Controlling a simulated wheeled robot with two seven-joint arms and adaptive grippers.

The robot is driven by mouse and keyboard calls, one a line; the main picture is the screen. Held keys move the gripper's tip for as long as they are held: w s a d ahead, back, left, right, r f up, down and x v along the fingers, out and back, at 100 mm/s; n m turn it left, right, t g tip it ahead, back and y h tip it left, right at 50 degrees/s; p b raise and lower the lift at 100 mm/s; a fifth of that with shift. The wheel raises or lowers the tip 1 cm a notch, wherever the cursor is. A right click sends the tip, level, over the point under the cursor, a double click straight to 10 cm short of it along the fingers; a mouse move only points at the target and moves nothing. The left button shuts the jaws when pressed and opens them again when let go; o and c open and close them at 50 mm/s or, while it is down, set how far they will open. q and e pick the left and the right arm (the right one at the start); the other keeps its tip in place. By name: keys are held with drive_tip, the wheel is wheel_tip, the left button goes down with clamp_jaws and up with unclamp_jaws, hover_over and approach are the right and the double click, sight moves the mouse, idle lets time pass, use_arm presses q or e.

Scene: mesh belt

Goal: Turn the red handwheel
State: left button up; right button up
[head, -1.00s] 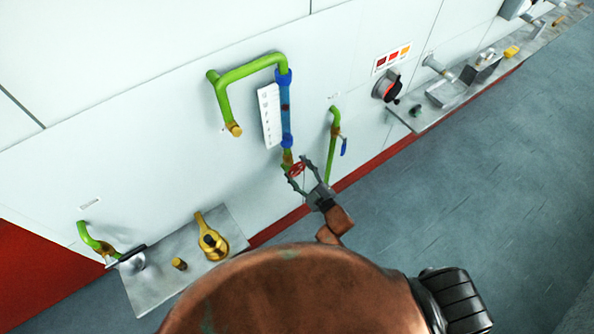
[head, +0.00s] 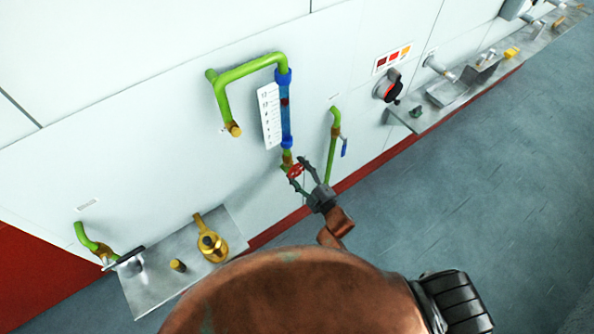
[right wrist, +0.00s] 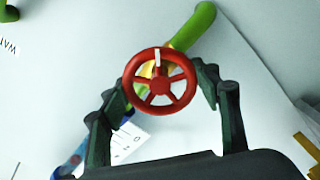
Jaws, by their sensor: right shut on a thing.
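The red handwheel (head: 295,171) sits at the foot of the vertical blue and green pipe on the white wall. In the right wrist view the handwheel (right wrist: 160,80) is a spoked red ring with a white mark on its upper rim, in front of a brass fitting and a green pipe. My right gripper (head: 299,172) is at the handwheel in the head view. In the right wrist view its two dark fingers (right wrist: 162,88) are on either side of the rim, shut on it. My left gripper is not in view.
A gauge tube with a white scale plate (head: 268,115) is above the handwheel. A green pipe with a blue lever (head: 344,147) is close on the right. A metal shelf (head: 147,290) with a brass valve (head: 211,241) is at lower left. The floor at right is clear.

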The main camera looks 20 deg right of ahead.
drive_tip(key=o, duration=1.2)
drive_tip(key=shift+s, duration=0.1)
drive_tip(key=v, duration=1.2)
